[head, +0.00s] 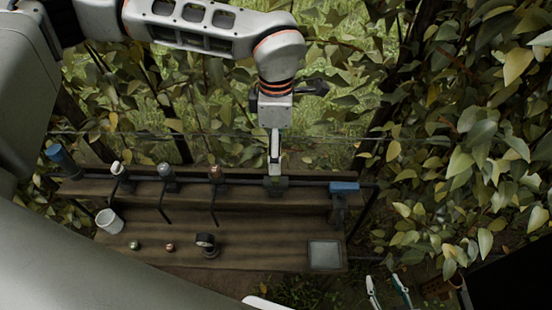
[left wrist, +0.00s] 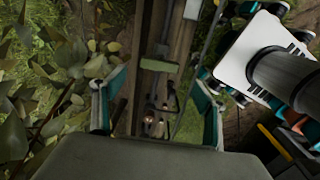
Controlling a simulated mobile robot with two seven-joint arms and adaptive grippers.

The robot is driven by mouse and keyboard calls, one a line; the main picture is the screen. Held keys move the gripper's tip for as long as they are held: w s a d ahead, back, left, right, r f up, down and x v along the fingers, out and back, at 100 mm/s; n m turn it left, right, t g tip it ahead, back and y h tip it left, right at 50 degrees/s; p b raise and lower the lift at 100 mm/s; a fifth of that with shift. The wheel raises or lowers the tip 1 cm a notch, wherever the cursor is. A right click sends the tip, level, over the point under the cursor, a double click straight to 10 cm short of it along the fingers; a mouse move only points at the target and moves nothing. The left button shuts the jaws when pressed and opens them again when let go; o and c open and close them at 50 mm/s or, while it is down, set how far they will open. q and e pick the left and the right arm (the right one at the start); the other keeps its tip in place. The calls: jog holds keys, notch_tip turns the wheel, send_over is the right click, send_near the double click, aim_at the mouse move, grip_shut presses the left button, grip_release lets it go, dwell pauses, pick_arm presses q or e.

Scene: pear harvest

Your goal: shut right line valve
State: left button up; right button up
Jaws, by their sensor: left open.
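A blue block-like handle (head: 345,186) sits on the post at the right end of the bench's rear rail; it may be the right line valve, but I cannot tell how it is turned. A small greenish-grey block (head: 275,183) sits on the rail to its left. My left gripper (head: 275,165) points down at this block, seen edge-on. In the left wrist view, its teal fingers (left wrist: 163,72) stand apart, with a green block (left wrist: 158,66) showing between them; contact is unclear. My right gripper (head: 387,292) is at the bottom edge, its two fingers apart and empty.
The wooden bench (head: 260,255) carries a white cup (head: 109,221), two small fruits, a dark round device (head: 206,244) and a pale square plate (head: 325,255). Several fittings with hanging tubes line the rail at left. Leaves crowd the right side and back.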

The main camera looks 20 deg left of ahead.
pick_arm(q)
jog(key=shift+r, duration=2.45)
jog(key=shift+s, duration=0.1)
